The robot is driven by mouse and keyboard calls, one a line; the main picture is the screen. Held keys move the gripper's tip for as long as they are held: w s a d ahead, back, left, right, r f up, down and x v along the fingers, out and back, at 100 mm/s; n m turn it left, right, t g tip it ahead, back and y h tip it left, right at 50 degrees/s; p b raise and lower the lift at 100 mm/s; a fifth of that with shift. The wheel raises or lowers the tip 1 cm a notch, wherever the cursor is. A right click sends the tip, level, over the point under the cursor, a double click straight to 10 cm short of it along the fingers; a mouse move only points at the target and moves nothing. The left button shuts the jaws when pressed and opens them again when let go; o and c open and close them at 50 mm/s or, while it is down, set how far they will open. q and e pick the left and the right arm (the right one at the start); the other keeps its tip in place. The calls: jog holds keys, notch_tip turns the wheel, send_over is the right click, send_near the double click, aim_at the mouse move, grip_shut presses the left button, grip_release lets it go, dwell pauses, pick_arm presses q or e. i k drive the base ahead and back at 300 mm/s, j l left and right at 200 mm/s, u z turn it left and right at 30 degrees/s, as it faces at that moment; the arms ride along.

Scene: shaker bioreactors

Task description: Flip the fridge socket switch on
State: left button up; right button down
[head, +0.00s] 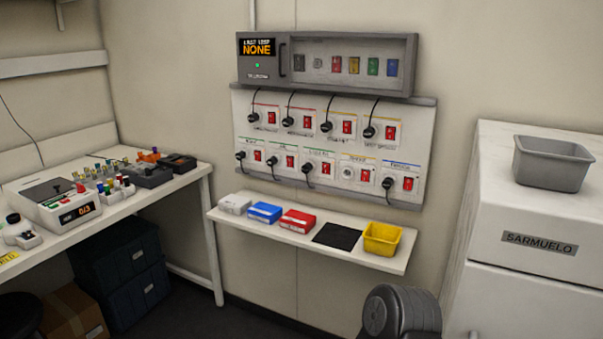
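A white socket panel (430,145) hangs on the back wall with two rows of sockets, each with a red rocker switch. Black plugs with cords sit in most of them. In the lower row, the fourth socket (347,173) from the left shows no plug, and the rightmost switch (408,184) has a black plug beside it. The labels are too small to read, so I cannot tell which socket is the fridge's or which way its switch is set. A white fridge-like cabinet (510,300) marked SARMUELO stands at the right. Neither of my grippers is in view.
A grey box (247,60) reading NONE is above the panel. A shelf (225,217) below holds small boxes, a black mat (338,236) and a yellow bin (382,238). A dark ribbed object (395,312) stands in front. A workbench (150,195) is at left.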

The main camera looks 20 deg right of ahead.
aim_at(408, 186)
jog(key=i+j+u, duration=0.2)
jog(key=i+u, duration=0.5)
jog(key=i+z, duration=0.25)
jog(key=z, duration=0.15)
jog(key=i+z, duration=0.4)
jog(key=i+j+z, duration=0.1)
jog(key=z, duration=0.3)
jog(key=i+z, duration=0.2)
jog(key=z, duration=0.15)
jog(key=i+l+z, duration=0.1)
jog(key=i+z, duration=0.35)
jog(key=z, duration=0.25)
